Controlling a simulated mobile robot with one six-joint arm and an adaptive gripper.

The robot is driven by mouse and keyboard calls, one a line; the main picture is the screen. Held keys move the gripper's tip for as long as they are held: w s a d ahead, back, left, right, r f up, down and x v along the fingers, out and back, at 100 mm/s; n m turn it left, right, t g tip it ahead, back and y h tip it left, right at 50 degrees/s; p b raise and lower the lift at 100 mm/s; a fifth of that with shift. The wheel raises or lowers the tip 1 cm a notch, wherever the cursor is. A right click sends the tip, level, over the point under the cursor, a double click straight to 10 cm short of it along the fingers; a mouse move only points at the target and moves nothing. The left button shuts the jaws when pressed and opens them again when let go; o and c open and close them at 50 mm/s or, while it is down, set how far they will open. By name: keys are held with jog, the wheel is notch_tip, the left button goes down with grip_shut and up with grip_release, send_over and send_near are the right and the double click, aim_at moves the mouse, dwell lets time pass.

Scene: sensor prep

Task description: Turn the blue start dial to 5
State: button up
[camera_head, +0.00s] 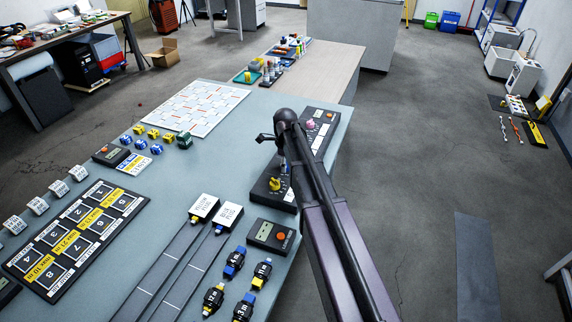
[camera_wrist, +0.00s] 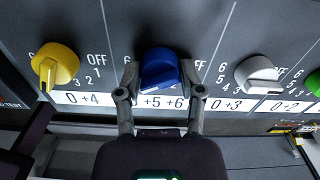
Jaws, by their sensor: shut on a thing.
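The blue start dial (camera_wrist: 159,68) sits on a dark control panel (camera_wrist: 215,30) in the middle of the wrist view. A label under it reads "+5 +6". My gripper (camera_wrist: 159,90) has one finger on each side of the blue dial and is shut on it. The fingers and dial hide most of the numbers around it, so I cannot read its setting. In the head view my gripper (camera_head: 283,160) is over the panel (camera_head: 262,192) at the table's right edge, and my arm hides the blue dial.
A yellow dial (camera_wrist: 55,66) is left of the blue one, and a white dial (camera_wrist: 261,75) and a green dial (camera_wrist: 313,82) are to the right. A black timer box (camera_head: 272,235) lies near the panel. The floor (camera_head: 420,160) right of the table is mostly clear.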

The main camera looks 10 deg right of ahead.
jog(key=o, duration=1.1)
jog(key=shift+s+d, duration=0.1)
jog(key=shift+s, duration=0.15)
jog(key=shift+o, duration=0.3)
jog(key=shift+w, duration=0.2)
